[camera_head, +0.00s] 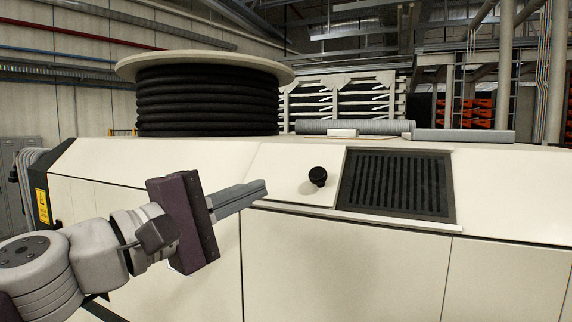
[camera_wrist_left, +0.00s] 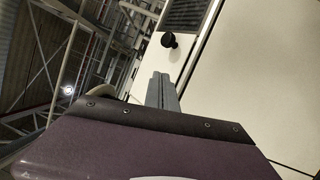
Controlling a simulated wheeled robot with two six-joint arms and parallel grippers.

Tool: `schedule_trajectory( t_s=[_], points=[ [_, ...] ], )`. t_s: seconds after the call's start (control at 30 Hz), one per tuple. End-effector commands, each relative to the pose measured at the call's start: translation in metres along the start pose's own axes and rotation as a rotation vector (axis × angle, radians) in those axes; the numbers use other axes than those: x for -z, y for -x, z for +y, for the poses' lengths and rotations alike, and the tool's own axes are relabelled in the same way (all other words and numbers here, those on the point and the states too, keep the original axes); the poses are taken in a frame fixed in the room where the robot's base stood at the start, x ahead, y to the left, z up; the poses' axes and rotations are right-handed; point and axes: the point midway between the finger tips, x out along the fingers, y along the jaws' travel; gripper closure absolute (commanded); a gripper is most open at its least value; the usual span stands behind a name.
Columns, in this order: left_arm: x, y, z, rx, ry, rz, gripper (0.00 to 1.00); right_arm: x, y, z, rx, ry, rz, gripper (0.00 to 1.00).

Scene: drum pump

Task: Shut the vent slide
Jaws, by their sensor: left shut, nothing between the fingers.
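The vent slide (camera_head: 290,177) is a cream plate with a black round knob (camera_head: 318,176) on the sloped face of the white machine. It sits to the left of the dark slatted vent (camera_head: 410,184), whose slats show uncovered. My left gripper (camera_head: 262,188) is shut and empty. Its fingertips point right, left of the knob and apart from it in the picture. In the left wrist view the shut fingers (camera_wrist_left: 162,88) point up toward the knob (camera_wrist_left: 169,40), with the vent (camera_wrist_left: 187,15) beyond it. My right gripper is not in view.
A large cable drum (camera_head: 207,98) with black hose stands on top of the machine (camera_head: 340,262), behind my left gripper. A grey ribbed roll (camera_head: 355,127) and a grey block (camera_head: 463,135) lie along its top edge. The space in front of the knob and vent is clear.

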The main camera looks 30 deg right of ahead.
Motion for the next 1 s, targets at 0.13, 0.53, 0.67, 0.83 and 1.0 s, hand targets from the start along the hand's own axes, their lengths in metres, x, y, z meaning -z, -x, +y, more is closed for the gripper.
schedule_trajectory(
  t_s=[0.13,0.53,0.67,0.83,1.0],
  points=[
    [-0.004,-0.032,0.005,0.003,0.002,-0.004,1.00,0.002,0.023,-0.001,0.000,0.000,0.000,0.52],
    [-0.028,-0.054,0.000,0.000,0.000,0.001,1.00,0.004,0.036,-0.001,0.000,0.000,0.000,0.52],
    [-0.028,-0.054,-0.001,0.000,0.000,0.001,1.00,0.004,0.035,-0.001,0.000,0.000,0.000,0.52],
    [-0.029,-0.054,-0.001,0.000,0.000,0.001,1.00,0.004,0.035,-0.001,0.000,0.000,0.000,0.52],
    [-0.038,-0.057,-0.004,0.000,-0.002,-0.003,1.00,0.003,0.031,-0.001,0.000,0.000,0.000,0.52]
  ],
)
